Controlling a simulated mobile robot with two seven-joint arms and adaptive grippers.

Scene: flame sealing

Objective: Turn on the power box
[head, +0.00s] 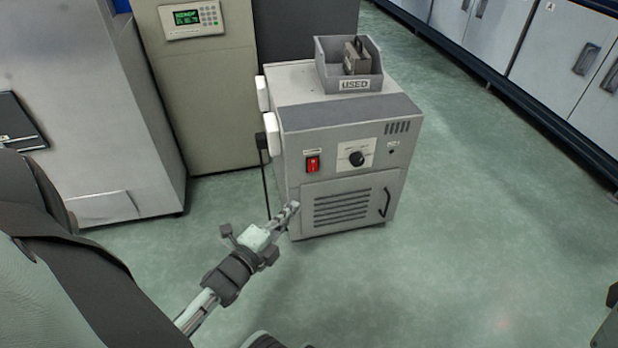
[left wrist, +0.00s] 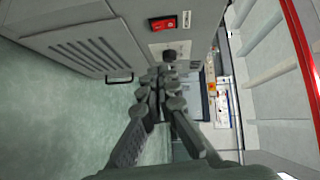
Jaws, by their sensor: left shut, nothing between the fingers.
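The power box (head: 340,150) is a grey cabinet standing on the floor in the middle of the head view. A red rocker switch (head: 313,164) sits at the left of its upper front panel, with a black round knob (head: 357,158) to its right. My left gripper (head: 293,208) is shut and empty, in front of the box's lower left front and below the switch. In the left wrist view the red switch (left wrist: 163,23) lies beyond the shut fingertips (left wrist: 160,75), apart from them. Which way the switch is set is too small to tell. My right gripper is not in view.
A grey bin (head: 354,85) labelled USED holds a small box on top of the power box. A beige cabinet with a green display (head: 187,17) stands behind left. White cabinets (head: 566,60) line the right. The floor (head: 470,230) right of the box is clear.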

